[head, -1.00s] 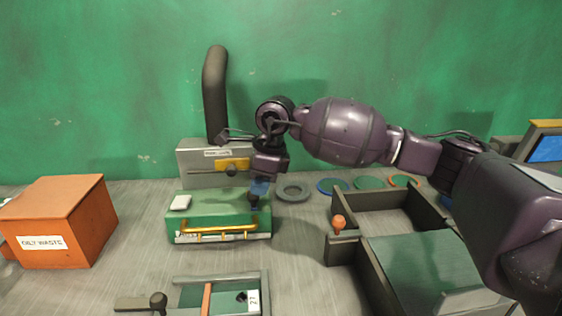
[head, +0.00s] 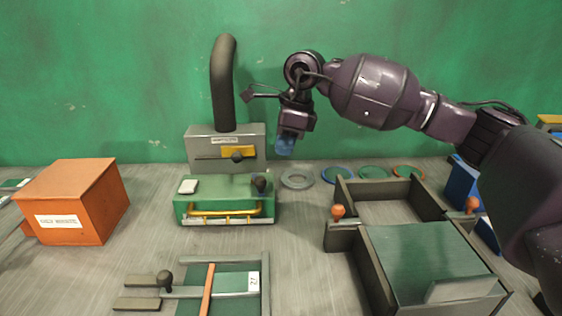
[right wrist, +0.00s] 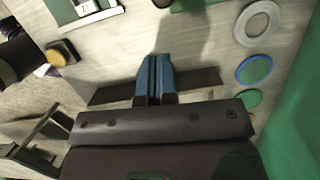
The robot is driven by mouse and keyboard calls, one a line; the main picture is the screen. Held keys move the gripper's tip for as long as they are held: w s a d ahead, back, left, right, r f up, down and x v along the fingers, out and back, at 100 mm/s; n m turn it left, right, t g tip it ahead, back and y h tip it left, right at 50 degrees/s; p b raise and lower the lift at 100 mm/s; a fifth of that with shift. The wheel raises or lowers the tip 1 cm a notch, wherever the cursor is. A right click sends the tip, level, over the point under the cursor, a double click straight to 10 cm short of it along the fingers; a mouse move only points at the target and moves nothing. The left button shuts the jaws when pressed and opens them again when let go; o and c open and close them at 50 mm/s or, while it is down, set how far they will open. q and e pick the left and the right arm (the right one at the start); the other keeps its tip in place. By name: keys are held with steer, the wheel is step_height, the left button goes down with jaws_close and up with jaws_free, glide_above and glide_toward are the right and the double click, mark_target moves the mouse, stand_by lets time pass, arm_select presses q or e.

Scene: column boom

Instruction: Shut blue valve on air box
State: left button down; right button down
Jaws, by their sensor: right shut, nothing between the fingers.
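I see no valve that is clearly blue, and I cannot tell which box is the air box. A grey box (head: 199,144) with a thick dark pipe (head: 222,85) stands against the green wall. Its front has a yellow plate (head: 232,152) with a dark knob on a slot; its label is too small to read. A green box (head: 215,188) in front has a dark knob (head: 260,184) at its top right. My right gripper (head: 285,149) is shut and empty, raised right of the grey box. Its blue fingers also show in the right wrist view (right wrist: 155,78).
A grey ring (head: 297,179) and coloured discs (head: 337,175) lie behind a dark open tray (head: 345,241) with orange knobs. An orange box (head: 70,200) stands at the left. A green panel (head: 236,280) with a dark-knobbed slider is in front.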

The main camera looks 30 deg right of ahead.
steer(key=shift+v, duration=2.05)
steer(key=shift+d, duration=0.15)
